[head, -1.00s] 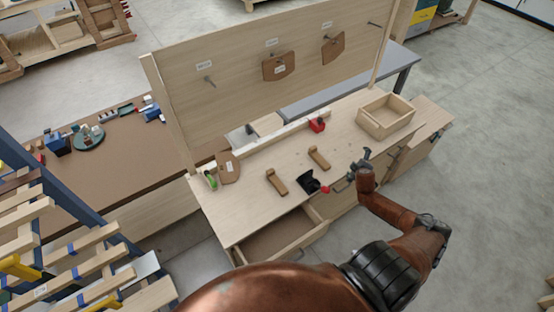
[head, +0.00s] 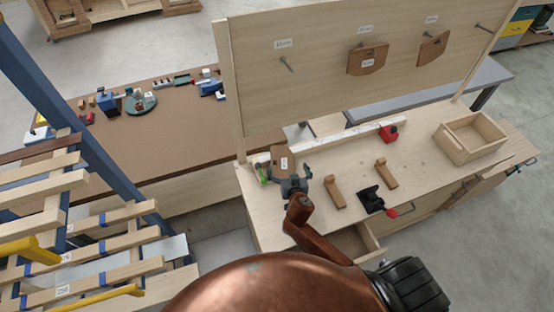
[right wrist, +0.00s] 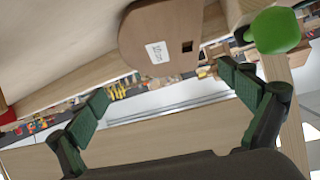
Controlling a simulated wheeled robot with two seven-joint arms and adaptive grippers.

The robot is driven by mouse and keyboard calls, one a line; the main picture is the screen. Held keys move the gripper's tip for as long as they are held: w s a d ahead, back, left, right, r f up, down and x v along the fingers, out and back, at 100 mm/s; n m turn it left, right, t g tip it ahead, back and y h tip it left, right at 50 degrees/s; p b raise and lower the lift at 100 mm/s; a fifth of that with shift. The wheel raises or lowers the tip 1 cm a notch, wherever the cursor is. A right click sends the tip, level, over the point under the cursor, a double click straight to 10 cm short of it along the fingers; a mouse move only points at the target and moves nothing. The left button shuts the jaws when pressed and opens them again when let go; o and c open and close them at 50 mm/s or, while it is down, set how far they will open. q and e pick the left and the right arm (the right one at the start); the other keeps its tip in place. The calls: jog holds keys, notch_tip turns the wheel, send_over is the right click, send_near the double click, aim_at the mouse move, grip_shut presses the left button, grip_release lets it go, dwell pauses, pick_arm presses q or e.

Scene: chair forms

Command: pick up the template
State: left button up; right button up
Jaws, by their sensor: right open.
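A brown wooden template (head: 281,154) with a white label is at the left end of the bench, by the foot of the upright board. In the right wrist view the template (right wrist: 160,30) is ahead of the jaws, with its label and a small square hole visible. My right gripper (head: 289,174) is just in front of it, open and empty. In the right wrist view its two green-padded fingers (right wrist: 164,86) are wide apart, and the template's lower edge is beyond them. I cannot tell if they touch. Two similar templates hang on the board (head: 367,60) (head: 432,50). My left gripper is not in view.
A green-ended item (head: 262,174) is close beside the template; its green knob (right wrist: 276,30) is near the right finger in the wrist view. Wooden pieces (head: 335,192), a black tool (head: 371,200), a red item (head: 389,133) and an open box (head: 470,138) are farther right.

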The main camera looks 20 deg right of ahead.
aim_at(282, 154)
jog(key=shift+w+a, duration=0.3)
jog(key=shift+a, duration=0.1)
jog(key=shift+w, duration=0.3)
jog(key=x, duration=0.2)
jog(key=shift+w+d+r, duration=0.1)
jog(key=shift+w+r, duration=0.05)
jog(key=shift+w, duration=0.25)
jog(key=shift+r+p+x, duration=0.2)
jog(key=shift+p+x, duration=0.3)
jog(key=shift+x, duration=1.65)
jog(key=shift+s+d+f, duration=0.1)
jog(key=shift+d, duration=0.05)
jog(key=c, duration=1.4)
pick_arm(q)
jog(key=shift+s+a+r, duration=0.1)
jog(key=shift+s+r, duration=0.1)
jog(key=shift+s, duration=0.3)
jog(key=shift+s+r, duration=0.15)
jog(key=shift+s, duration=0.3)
